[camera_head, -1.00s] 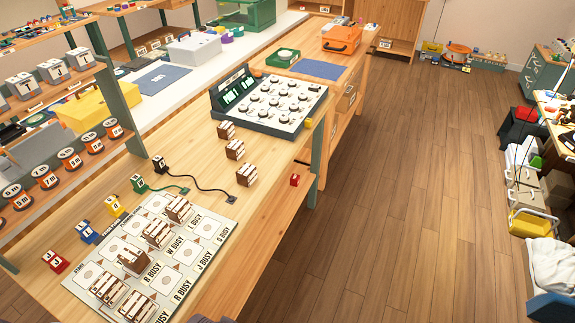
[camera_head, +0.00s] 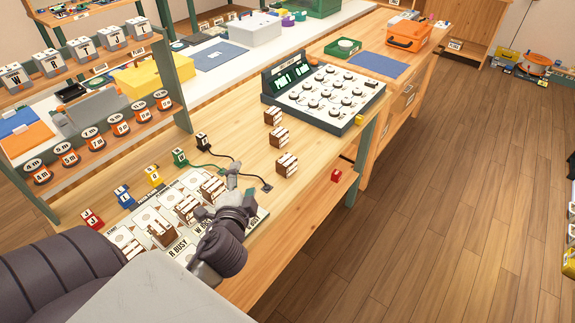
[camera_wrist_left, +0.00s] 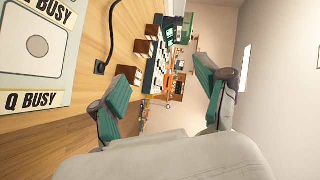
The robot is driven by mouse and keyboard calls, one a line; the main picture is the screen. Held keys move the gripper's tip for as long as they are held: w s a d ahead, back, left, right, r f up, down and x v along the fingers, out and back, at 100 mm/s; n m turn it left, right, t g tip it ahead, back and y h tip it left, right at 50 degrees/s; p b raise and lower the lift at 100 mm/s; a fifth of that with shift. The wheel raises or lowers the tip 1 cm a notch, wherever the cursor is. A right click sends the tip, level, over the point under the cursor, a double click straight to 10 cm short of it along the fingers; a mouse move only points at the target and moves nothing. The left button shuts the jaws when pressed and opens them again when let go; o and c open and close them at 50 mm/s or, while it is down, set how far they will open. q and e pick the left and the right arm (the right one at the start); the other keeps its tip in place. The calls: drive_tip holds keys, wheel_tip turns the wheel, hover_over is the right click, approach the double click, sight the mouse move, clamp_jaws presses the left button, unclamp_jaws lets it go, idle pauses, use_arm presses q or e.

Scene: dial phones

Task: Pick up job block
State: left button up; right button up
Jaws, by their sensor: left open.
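Several brown blocks with white lettered faces stand on the wooden table. Three are in a row beyond the board: a near one (camera_head: 286,165), a middle one (camera_head: 278,137) and a far one (camera_head: 273,116). They also show in the left wrist view, the nearest (camera_wrist_left: 130,73) close to a fingertip in the picture. Other brown blocks (camera_head: 212,189) stand on the white job board (camera_head: 258,214), partly hidden by my arm. My left gripper (camera_head: 234,182) is over the board's far side, open and empty; its green-padded fingers (camera_wrist_left: 163,92) are spread. The right gripper is out of view.
A dial console (camera_head: 325,97) stands behind the row of blocks. A black cable (camera_head: 235,180) lies near the gripper. Shelves (camera_head: 100,130) rise at left.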

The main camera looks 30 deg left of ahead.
use_arm(q)
drive_tip(key=w+r+m+t+h, duration=0.3)
drive_tip(key=w+r+m+t, duration=0.3)
drive_tip(key=m, duration=0.4)
drive_tip(key=m+g+h, duration=0.6)
drive_tip(key=m+h, duration=0.1)
drive_tip(key=m, duration=1.3)
approach(286, 160)
drive_tip(key=x, duration=0.6)
drive_tip(key=shift+w+a+f, duration=0.2)
drive_tip(key=shift+a+f, duration=0.05)
drive_tip(key=shift+d+x, duration=0.2)
drive_tip(key=shift+x, duration=2.75)
drive_tip(key=c, duration=1.2)
drive_tip(key=shift+c, duration=0.4)
drive_tip(key=shift+r, duration=0.15)
